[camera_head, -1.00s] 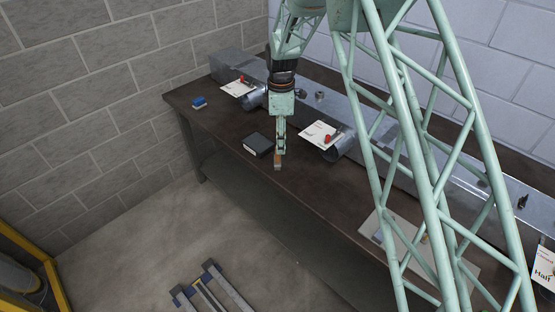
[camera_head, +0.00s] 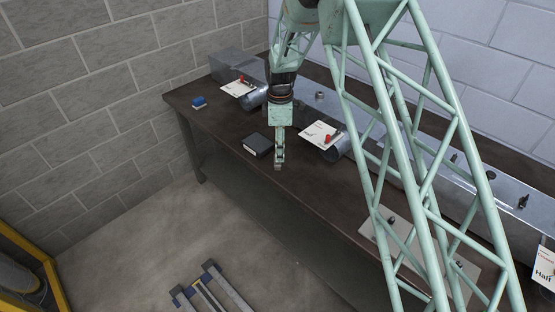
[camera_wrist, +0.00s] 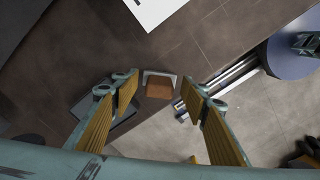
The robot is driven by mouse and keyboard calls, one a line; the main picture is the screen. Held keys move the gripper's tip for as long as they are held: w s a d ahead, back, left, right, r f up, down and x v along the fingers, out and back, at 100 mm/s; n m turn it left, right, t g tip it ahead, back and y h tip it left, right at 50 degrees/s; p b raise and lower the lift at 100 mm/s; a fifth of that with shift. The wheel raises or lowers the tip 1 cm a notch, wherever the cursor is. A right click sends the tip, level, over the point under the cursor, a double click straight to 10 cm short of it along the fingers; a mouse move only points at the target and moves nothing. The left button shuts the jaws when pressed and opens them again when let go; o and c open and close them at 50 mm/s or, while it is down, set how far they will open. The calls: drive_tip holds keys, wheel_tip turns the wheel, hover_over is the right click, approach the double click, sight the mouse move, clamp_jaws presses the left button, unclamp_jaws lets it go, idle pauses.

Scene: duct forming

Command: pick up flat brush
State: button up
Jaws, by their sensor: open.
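The flat brush shows in the wrist view as a small brown block (camera_wrist: 159,88) with a grey edge around its far side. It lies between and beyond the tips of my gripper (camera_wrist: 158,92), whose two yellow-padded fingers are spread apart with nothing between the pads. In the head view my gripper (camera_head: 279,163) points down near the front edge of the dark workbench (camera_head: 225,131). It covers most of the brush there. I cannot tell exactly how high the fingertips are above the brush.
A black box (camera_head: 257,145) lies just left of my gripper. A blue block (camera_head: 199,103) sits at the far left. The bench front edge is close.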

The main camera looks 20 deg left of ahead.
drive_tip(key=shift+f, duration=0.95)
drive_tip(key=shift+c, duration=0.3)
drive_tip(key=c, duration=1)
drive_tip(key=shift+o, duration=0.2)
drive_tip(key=shift+r, duration=0.1)
drive_tip(key=shift+r, duration=1.6)
drive_tip(key=shift+s+r, duration=0.15)
drive_tip(key=s+d+r, duration=0.1)
drive_tip(key=s+d, duration=0.7)
drive_tip(key=s, duration=0.5)
drive_tip(key=shift+s+d+r, duration=0.15)
drive_tip(key=shift+s, duration=0.1)
